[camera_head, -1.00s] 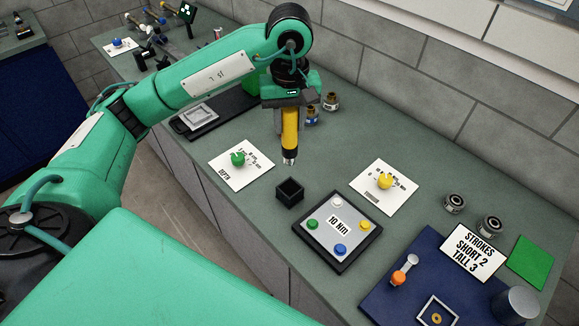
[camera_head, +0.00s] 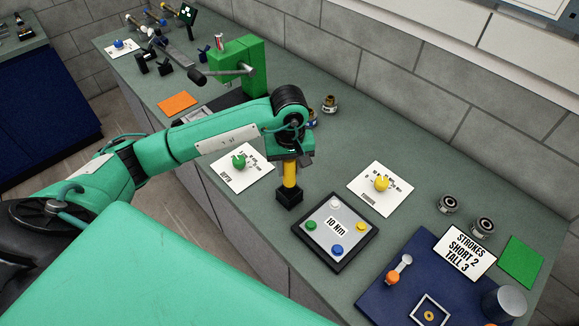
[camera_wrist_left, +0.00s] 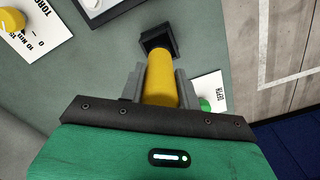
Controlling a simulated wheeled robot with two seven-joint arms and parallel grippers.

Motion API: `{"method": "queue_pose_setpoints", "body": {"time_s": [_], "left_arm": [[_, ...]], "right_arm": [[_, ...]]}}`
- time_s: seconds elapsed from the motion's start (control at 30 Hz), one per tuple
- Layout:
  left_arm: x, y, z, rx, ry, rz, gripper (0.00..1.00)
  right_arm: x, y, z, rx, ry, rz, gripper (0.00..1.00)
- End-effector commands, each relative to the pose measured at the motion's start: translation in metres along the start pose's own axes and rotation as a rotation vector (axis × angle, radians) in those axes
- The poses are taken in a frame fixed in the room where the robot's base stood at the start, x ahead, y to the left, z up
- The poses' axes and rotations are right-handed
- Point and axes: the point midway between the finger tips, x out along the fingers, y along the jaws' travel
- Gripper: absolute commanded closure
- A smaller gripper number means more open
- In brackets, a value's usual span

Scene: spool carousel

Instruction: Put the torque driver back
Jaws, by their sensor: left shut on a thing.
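The torque driver (camera_head: 290,174) has a yellow handle and stands upright below my left gripper (camera_head: 291,160). Its lower end is inside or right at the mouth of the small black square holder (camera_head: 289,196); how deep it sits I cannot tell. In the left wrist view the driver (camera_wrist_left: 161,78) lies between the two grey fingers of my left gripper (camera_wrist_left: 160,88), which is shut on it. The black holder (camera_wrist_left: 158,40) shows at the driver's far end there. My right gripper is not in view.
The black-framed 10 Nm pad (camera_head: 335,232) with coloured buttons lies just right of the holder. Cards with a green knob (camera_head: 239,162) and a yellow knob (camera_head: 382,184) lie nearby. A green press (camera_head: 240,66) stands behind. A blue mat (camera_head: 425,285) lies at the right.

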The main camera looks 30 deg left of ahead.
Motion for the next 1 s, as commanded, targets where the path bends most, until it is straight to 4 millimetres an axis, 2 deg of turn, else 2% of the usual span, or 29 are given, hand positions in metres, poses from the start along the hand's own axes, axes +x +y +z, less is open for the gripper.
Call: {"method": "queue_pose_setpoints", "body": {"time_s": [0.13, 0.5, 0.53, 0.6, 0.63, 1.0], "left_arm": [[0.012, 0.000, 0.000, 0.001, 0.001, 0.000, 0.91], [0.017, 0.000, 0.000, 0.001, 0.002, 0.001, 0.91], [0.016, 0.000, 0.000, 0.001, 0.001, 0.000, 0.62], [0.016, 0.000, 0.001, 0.001, 0.000, -0.001, 0.48], [0.016, 0.000, 0.000, 0.001, 0.000, -0.001, 0.46], [0.012, 0.000, 0.000, 0.001, 0.000, 0.000, 0.46]], "right_arm": [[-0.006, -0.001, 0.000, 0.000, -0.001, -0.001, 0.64], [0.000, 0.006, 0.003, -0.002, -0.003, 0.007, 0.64], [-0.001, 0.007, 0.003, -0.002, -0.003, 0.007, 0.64], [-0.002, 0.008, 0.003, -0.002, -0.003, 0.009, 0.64], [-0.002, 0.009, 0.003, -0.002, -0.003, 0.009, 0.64], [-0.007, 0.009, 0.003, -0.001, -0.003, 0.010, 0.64]]}}
